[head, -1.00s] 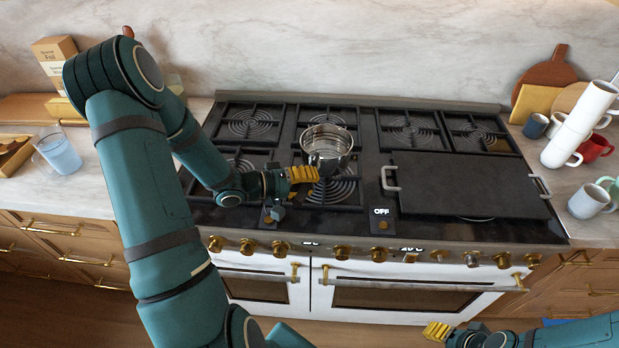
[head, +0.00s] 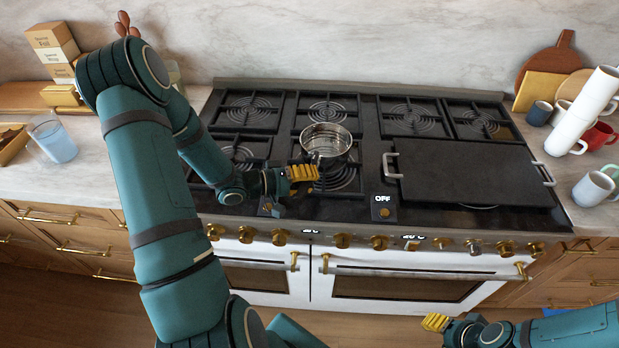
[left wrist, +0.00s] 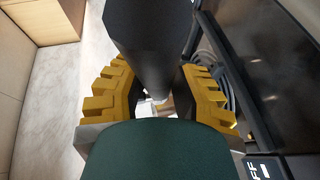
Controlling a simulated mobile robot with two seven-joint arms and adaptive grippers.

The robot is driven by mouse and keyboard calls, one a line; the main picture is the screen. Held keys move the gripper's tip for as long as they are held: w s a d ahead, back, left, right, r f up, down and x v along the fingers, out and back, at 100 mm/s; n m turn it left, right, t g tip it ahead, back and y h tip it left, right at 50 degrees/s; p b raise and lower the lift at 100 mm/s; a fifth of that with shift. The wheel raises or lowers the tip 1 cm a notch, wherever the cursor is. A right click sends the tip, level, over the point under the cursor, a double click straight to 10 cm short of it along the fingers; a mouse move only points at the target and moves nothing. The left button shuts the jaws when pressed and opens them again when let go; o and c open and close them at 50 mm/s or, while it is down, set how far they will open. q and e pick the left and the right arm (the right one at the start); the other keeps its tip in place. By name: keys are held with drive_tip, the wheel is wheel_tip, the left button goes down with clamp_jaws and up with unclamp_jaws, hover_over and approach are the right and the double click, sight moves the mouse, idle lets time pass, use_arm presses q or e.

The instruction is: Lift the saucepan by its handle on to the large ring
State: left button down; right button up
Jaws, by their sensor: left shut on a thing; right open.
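The steel saucepan (head: 326,140) is over the front burner ring (head: 341,180), left of the griddle plate, in the head view. I cannot tell whether its base touches the grate. My left gripper (head: 302,173) is at the near left side of the saucepan, shut on its handle. In the left wrist view a dark, thick handle (left wrist: 150,50) runs between the yellow fingers of my left gripper (left wrist: 158,100). The grip hides most of the handle in the head view. My right gripper (head: 435,322) is open and empty, low in front of the oven.
A black griddle plate (head: 470,175) with metal handles covers the right front of the hob. Other burner rings, such as the back ring (head: 328,110), are bare. Mugs (head: 592,187) crowd the right counter; a blue cup (head: 55,143) stands on the left counter.

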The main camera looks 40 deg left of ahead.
use_arm(q)
drive_tip(key=shift+p, duration=0.9)
idle(1.0)
drive_tip(key=shift+f+b, duration=0.4)
drive_tip(key=shift+f, duration=0.25)
idle(1.3)
drive_tip(key=c, duration=0.7)
unclamp_jaws()
drive_tip(key=shift+d, duration=0.1)
drive_tip(key=shift+s, duration=0.1)
drive_tip(key=v, duration=1.2)
